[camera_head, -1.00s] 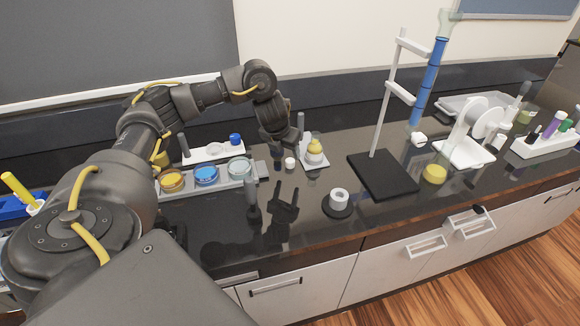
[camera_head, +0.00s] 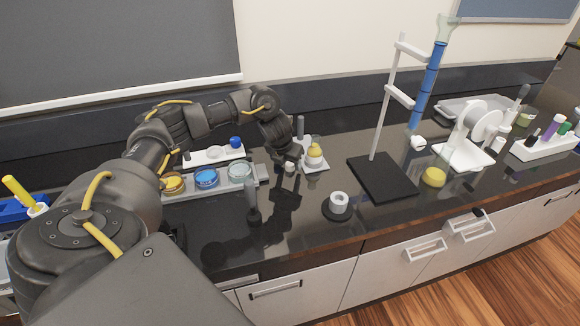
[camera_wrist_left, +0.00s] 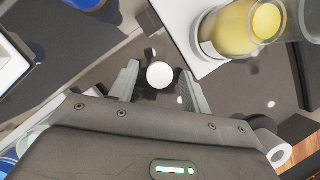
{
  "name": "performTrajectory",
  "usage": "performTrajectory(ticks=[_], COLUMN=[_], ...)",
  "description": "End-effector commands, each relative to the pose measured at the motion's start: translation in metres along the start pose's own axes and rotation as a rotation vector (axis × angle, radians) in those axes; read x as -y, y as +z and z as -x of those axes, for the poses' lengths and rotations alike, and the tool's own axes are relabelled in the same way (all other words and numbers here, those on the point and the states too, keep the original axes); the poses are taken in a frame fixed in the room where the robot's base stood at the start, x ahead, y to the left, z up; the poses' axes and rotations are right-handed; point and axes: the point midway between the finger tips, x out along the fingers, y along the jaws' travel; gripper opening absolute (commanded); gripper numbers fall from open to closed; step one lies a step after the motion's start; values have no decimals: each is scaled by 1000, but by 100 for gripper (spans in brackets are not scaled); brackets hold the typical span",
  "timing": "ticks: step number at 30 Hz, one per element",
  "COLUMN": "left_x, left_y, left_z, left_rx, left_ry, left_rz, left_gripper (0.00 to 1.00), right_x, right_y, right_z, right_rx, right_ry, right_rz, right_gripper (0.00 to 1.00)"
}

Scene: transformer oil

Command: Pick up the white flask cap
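The small round white cap (camera_head: 290,167) is on the dark bench, beside the white tray holding a flask with yellow contents (camera_head: 315,155). My left gripper (camera_head: 287,160) points down right at the cap and partly hides it. In the left wrist view the white cap (camera_wrist_left: 160,75) lies between the two fingertips of my left gripper (camera_wrist_left: 161,84). The fingers are open, with a gap on each side of the cap. The yellow flask (camera_wrist_left: 236,28) is at the upper right there. My right gripper is not in view.
A rack with dishes of yellow, blue and pale contents (camera_head: 206,178) stands left of the gripper. A black-based stand with a blue column (camera_head: 384,178) is to the right. A white ring on a dark base (camera_head: 339,202) sits nearer the bench front.

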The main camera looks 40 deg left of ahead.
Motion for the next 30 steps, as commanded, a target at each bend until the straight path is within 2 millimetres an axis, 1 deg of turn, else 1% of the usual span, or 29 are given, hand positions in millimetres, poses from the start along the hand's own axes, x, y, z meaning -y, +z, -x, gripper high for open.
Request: performTrajectory(ticks=[1, 9, 19, 23, 26, 28, 30], left_x=[0, 0, 0, 0, 0, 0, 3], left_y=[0, 0, 0, 4, 8, 13, 10], left_z=[0, 0, 1, 7, 16, 27, 51], left_rx=[0, 0, 1, 3, 5, 7, 6], left_ry=[0, 0, 0, -1, -1, -1, 0], left_rz=[0, 0, 0, 1, -1, 0, -6], left_gripper=[41, 6, 6, 6, 6, 6, 6], right_x=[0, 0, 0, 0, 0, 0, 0], right_y=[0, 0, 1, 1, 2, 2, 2], right_z=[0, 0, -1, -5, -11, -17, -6], right_rx=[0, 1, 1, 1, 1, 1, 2], right_ry=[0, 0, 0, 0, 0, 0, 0], right_rz=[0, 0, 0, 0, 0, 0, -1], right_gripper=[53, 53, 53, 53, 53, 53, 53])
